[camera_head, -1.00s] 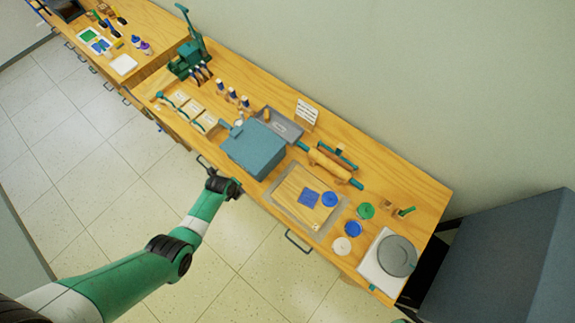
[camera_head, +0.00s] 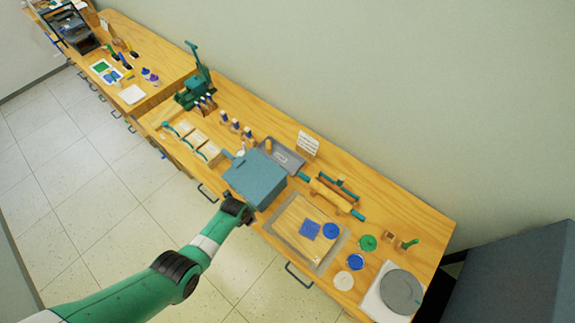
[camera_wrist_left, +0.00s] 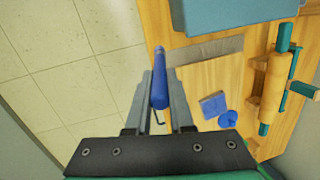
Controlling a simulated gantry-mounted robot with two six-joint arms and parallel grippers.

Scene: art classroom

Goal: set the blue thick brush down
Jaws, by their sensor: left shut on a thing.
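My left gripper (camera_head: 249,217) is at the front edge of the workbench, just in front of the blue-grey box. In the left wrist view, my left gripper (camera_wrist_left: 160,102) is shut on the blue thick brush (camera_wrist_left: 160,75), whose blue round handle sticks out beyond the fingers. The bristles cannot be made out. The brush is over the bench's front edge, with floor to the left and wood to the right. My right gripper is not in view.
The blue-grey box (camera_head: 255,180) stands beside my gripper. A grey-bordered board (camera_head: 281,241) with blue pieces (camera_head: 310,229) lies to the right. A rolling pin (camera_head: 336,194), discs and a round turntable (camera_head: 401,291) are farther right. Bottles and small trays stand left of the box.

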